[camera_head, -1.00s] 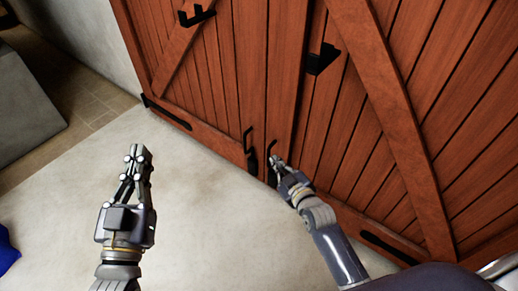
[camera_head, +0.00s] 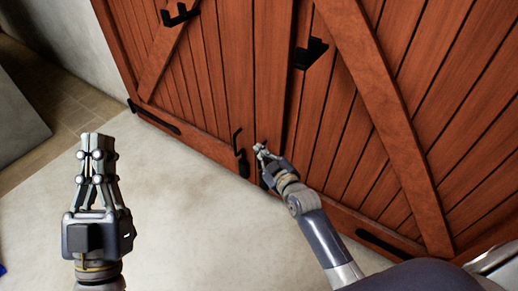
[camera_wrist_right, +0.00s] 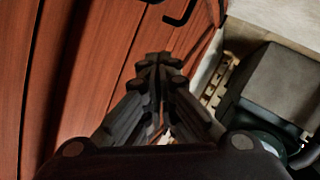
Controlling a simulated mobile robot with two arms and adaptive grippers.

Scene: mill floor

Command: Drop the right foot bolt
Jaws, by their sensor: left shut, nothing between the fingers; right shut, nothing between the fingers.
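Two red-brown plank doors meet near the middle of the head view. The left foot bolt (camera_head: 238,150), a black bent handle, sits low on the left door. My right gripper (camera_head: 260,148) is shut and empty, low in front of the right door by the meeting edge. It covers the place of the right foot bolt, which I cannot make out in the head view. In the right wrist view a black bent handle (camera_wrist_right: 182,14) lies beyond the shut fingers (camera_wrist_right: 158,62); which bolt it is, I cannot tell. My left gripper (camera_head: 97,140) is shut and empty, away from the doors.
Black brackets (camera_head: 309,54) and (camera_head: 180,14) stick out higher on the doors. Black hinge straps lie along the bottom. Pale floor (camera_head: 170,215) in front of the doors is clear. A grey block (camera_head: 18,110) stands at the far left.

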